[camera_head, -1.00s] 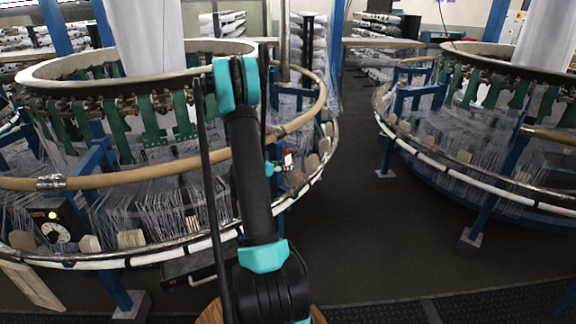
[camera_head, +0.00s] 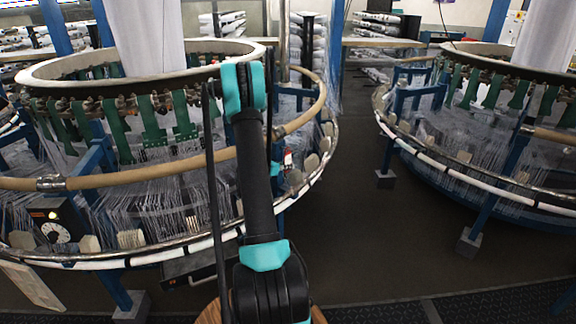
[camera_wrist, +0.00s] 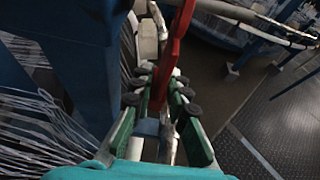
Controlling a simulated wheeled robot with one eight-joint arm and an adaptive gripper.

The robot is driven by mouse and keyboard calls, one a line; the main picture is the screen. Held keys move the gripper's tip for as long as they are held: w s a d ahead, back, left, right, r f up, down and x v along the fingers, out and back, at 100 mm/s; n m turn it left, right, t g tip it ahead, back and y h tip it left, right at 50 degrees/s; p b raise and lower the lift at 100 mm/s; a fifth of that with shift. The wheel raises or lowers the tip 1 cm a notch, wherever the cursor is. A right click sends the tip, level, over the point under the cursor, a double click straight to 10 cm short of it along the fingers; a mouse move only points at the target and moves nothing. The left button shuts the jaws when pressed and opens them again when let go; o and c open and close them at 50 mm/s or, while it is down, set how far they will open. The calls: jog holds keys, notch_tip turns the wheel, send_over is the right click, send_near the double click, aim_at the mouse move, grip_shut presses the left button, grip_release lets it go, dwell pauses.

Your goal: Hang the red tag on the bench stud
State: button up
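The red tag (camera_wrist: 174,50) is a narrow red strip running up from between my gripper's fingers in the wrist view. My gripper (camera_wrist: 162,82) has green fingers with dark pads, closed around the lower part of the tag. In the head view, my arm hides most of the gripper. A small red and white patch, seemingly the tag (camera_head: 288,157), shows just right of the arm, in front of the left loom's ring. I cannot pick out the bench stud in either view.
The left circular loom (camera_head: 110,262) lies close around my arm, with a tan hoop, pale paddles and white threads. A blue post (camera_wrist: 85,70) stands left of the gripper in the wrist view. A second loom (camera_head: 470,172) is at right. Dark floor (camera_head: 375,240) between them is clear.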

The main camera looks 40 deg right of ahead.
jog(key=shift+s+d+r, duration=0.1)
jog(key=shift+s+r, duration=0.05)
jog(key=shift+s, duration=0.25)
grip_shut()
jog(key=shift+s+r, duration=0.1)
jog(key=shift+s, duration=0.15)
jog(key=s, duration=0.3)
jog(key=s+d, duration=0.1)
jog(key=shift+s+d+r, duration=0.1)
jog(key=shift+s+r, duration=0.2)
jog(key=shift+s, duration=0.05)
jog(key=shift+s, duration=0.1)
